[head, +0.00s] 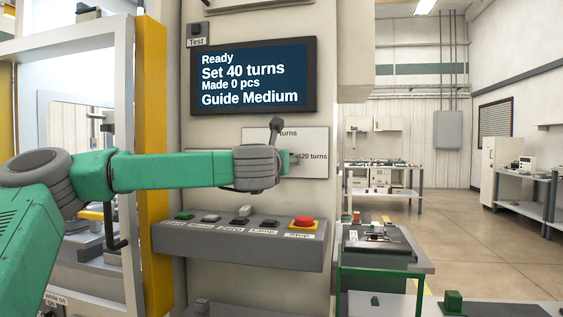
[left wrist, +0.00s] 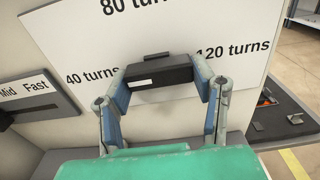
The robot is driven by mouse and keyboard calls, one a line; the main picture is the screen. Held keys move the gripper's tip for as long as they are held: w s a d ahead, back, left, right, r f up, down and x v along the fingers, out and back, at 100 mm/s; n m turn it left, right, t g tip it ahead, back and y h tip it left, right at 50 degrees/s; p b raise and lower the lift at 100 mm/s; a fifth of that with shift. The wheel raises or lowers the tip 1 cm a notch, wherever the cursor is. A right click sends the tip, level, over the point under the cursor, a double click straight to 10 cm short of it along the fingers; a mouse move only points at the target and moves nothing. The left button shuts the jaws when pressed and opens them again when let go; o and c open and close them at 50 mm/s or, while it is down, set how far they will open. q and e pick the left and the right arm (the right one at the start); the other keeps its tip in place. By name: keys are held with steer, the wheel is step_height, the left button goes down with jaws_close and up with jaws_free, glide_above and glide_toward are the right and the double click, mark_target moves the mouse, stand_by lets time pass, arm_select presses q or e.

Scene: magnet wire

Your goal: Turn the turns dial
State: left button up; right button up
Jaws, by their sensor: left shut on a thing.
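The turns dial is a dark block-shaped knob (left wrist: 158,75) with a white mark on the left part of its front, seen in the left wrist view. It sits on a white plate (left wrist: 190,30) labelled 40 turns at left, 80 turns at top and 120 turns at right. My left gripper (left wrist: 166,88) is shut on the knob, one finger on each side. In the head view my left wrist hides the dial, and the gripper's fingers are mostly hidden. The screen (head: 253,77) reads "Set 40 turns". My right gripper is not in view.
A button panel (head: 240,243) with a red stop button (head: 303,223) juts out below my left arm. A yellow post (head: 154,160) stands left of it. A Mid/Fast selector plate (left wrist: 25,95) is left of the dial. Benches and open floor lie to the right.

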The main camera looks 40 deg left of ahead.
arm_select(q)
steer(key=o, duration=1.2)
steer(key=shift+w+a+f, duration=0.15)
steer(key=shift+w, duration=0.05)
steer(key=shift+c, duration=0.2)
steer(key=shift+s, duration=0.1)
steer(key=shift+s, duration=0.15)
steer(key=v, duration=1.1)
steer(key=shift+s, duration=0.2)
